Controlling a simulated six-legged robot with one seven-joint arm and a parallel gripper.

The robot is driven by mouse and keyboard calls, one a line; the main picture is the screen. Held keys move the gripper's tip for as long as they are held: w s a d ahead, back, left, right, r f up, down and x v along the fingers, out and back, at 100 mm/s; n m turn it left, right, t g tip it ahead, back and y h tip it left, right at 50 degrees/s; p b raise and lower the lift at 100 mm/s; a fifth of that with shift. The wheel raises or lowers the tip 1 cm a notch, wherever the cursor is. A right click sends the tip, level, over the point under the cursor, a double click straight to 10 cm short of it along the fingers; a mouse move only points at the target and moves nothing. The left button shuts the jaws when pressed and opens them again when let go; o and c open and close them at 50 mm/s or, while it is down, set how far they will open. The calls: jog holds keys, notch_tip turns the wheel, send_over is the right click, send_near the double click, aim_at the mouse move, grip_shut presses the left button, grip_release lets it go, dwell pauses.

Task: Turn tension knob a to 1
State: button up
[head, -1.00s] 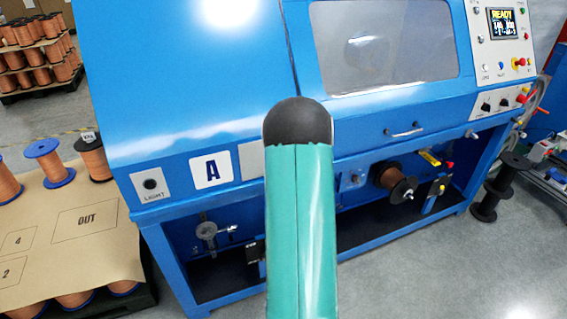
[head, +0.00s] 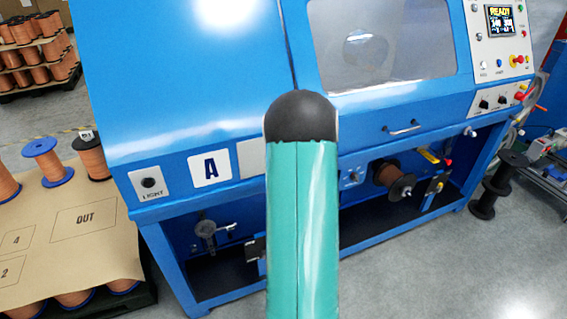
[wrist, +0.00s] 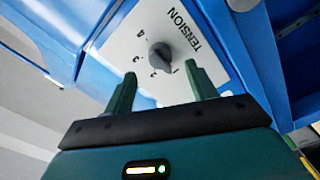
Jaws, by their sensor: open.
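In the wrist view a dark grey tension knob (wrist: 160,57) sits on a white plate (wrist: 205,52) marked TENSION, with small digits around the knob. Its pointer seems to face the lower right, towards the digit 1, but it is too small to be sure. My gripper (wrist: 160,70) is open, its two green fingers on either side just below the knob, with no clear contact. In the head view my teal arm link hides the gripper and the knob.
The blue machine (head: 190,90) fills the middle, with a window (head: 375,45), a handle (head: 404,129) and a lit READY screen (head: 500,18). A copper spool (head: 388,173) is mounted below. Spools stand on a brown-topped pallet (head: 110,255) at left. Floor at lower right is clear.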

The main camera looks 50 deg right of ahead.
jog(key=v, duration=0.8)
jog(key=shift+s, duration=0.15)
jog(key=shift+a, duration=0.15)
